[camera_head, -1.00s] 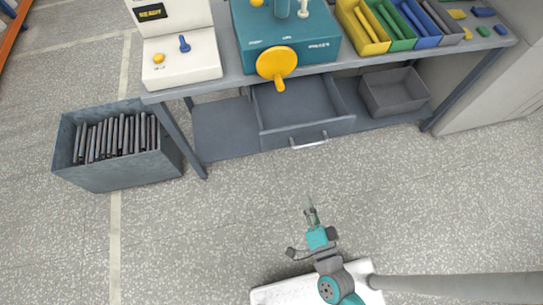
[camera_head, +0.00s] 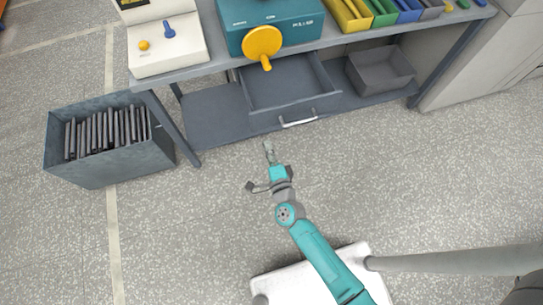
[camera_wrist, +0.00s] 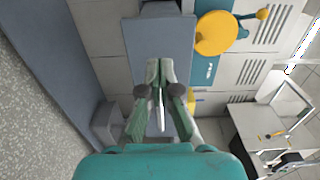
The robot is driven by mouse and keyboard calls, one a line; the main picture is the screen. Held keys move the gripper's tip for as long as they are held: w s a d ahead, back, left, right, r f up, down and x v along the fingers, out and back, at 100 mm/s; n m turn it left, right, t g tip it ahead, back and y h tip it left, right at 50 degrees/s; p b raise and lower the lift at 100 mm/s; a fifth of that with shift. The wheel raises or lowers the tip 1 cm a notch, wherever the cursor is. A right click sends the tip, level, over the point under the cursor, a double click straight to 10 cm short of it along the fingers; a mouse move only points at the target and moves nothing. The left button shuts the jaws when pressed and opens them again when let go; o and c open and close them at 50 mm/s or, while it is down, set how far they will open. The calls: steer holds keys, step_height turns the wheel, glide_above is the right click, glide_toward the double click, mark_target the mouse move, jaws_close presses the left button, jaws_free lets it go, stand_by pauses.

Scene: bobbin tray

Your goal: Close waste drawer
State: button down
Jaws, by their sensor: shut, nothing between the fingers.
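The waste drawer (camera_head: 290,108) is a grey, empty-looking drawer under the workbench, pulled out toward me. Its pale bar handle (camera_head: 298,123) is on the front face. My gripper (camera_head: 268,147) is shut and empty. In the head view it is in front of the drawer, a little left of the handle and apart from it. In the wrist view my gripper (camera_wrist: 158,68) points toward a grey panel under the bench; I cannot tell there whether it is the drawer front.
A grey bin (camera_head: 378,72) stands on the lower shelf right of the drawer. A metal crate of dark rods (camera_head: 108,145) stands on the floor at left. A yellow handwheel (camera_head: 262,42) overhangs the bench edge above the drawer. The floor before the drawer is clear.

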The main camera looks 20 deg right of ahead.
mark_target(259, 122)
steer(key=w, duration=0.7)
steer(key=shift+w, duration=0.3)
